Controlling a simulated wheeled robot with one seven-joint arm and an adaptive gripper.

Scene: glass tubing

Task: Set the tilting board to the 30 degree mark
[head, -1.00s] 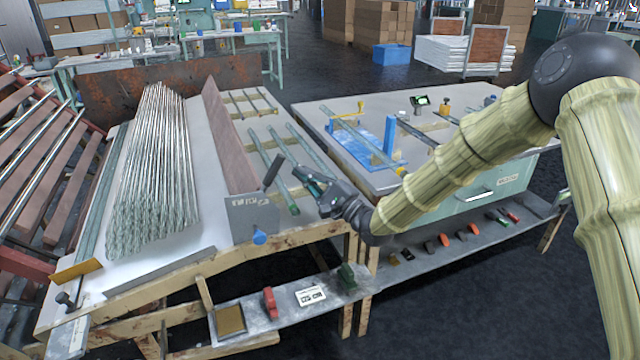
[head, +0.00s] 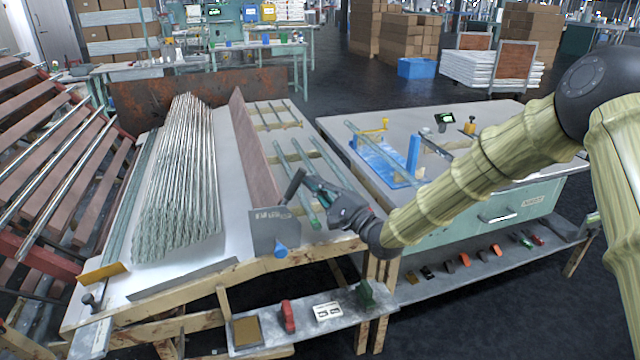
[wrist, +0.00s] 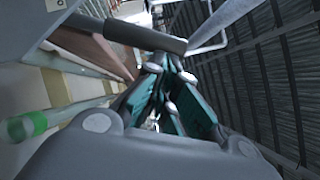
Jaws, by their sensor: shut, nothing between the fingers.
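A long brown board (head: 256,150), seemingly the tilting board, stands steeply on the left bench beside the stack of glass tubes. At its near end is a grey plate (head: 268,232) with small markings too small to read. A dark bar handle (head: 295,184) rises by the plate, and a blue knob (head: 280,250) sits low on it. My gripper (head: 310,183) is shut and empty, just right of the handle. In the wrist view the shut fingers (wrist: 165,70) lie close by the dark handle (wrist: 130,35); I cannot tell whether they touch.
Bundled glass tubes (head: 180,180) fill the bench's left part. Loose tubes on wooden strips (head: 300,160) lie right of the board. A second bench with a blue fixture (head: 385,160) stands to the right. A lower shelf (head: 335,328) carries small tools.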

